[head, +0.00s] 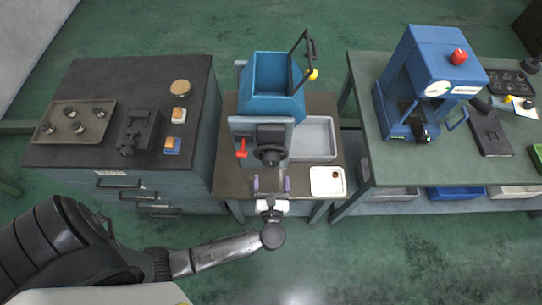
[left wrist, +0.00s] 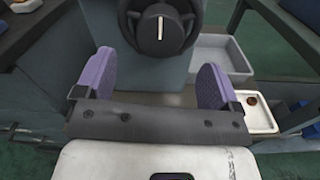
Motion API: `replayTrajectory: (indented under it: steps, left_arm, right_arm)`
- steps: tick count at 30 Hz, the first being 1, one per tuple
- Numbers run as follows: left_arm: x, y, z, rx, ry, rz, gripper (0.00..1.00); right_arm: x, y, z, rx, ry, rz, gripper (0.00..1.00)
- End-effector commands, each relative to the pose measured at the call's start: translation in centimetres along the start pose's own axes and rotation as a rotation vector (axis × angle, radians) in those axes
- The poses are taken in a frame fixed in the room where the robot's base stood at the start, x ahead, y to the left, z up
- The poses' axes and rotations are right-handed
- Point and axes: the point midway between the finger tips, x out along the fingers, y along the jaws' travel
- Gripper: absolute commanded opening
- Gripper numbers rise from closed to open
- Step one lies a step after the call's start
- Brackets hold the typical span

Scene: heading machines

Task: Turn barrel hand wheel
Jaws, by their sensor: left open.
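The barrel hand wheel (head: 270,153) is a dark round wheel on the front of the blue and grey machine on the middle bench. It also shows at the top of the left wrist view (left wrist: 160,28), with a pale bar pointing upright at its centre. My left gripper (head: 271,184) is open, with its two purple fingers spread apart, in front of and below the wheel. In the left wrist view the fingers (left wrist: 161,85) stand either side of the wheel's line, apart from it, with nothing between them. My right gripper is not in view.
The blue hopper (head: 272,75) with a black lever (head: 305,50) tops the machine. A red handle (head: 241,149) sits left of the wheel. A grey bin (head: 318,138) and a white tray (head: 328,181) lie to the right. Benches flank both sides.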

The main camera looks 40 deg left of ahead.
Motion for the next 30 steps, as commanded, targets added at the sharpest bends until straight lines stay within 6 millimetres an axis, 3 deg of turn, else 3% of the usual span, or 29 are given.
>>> replayTrajectory:
  steps: [6,12,19,30]
  left_arm:
    - [4.1,0.0,0.2,0.003,-0.004,0.0,0.88]
    - [6.8,0.0,0.1,0.002,-0.003,-0.001,0.88]
    - [8.3,0.0,0.1,0.002,-0.001,-0.001,0.88]
    - [8.6,0.0,0.0,0.001,0.0,-0.001,0.88]
  right_arm:
    - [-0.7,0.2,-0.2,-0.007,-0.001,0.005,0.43]
    - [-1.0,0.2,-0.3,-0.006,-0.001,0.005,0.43]
    - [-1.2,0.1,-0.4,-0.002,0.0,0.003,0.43]
    - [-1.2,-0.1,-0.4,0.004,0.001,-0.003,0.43]
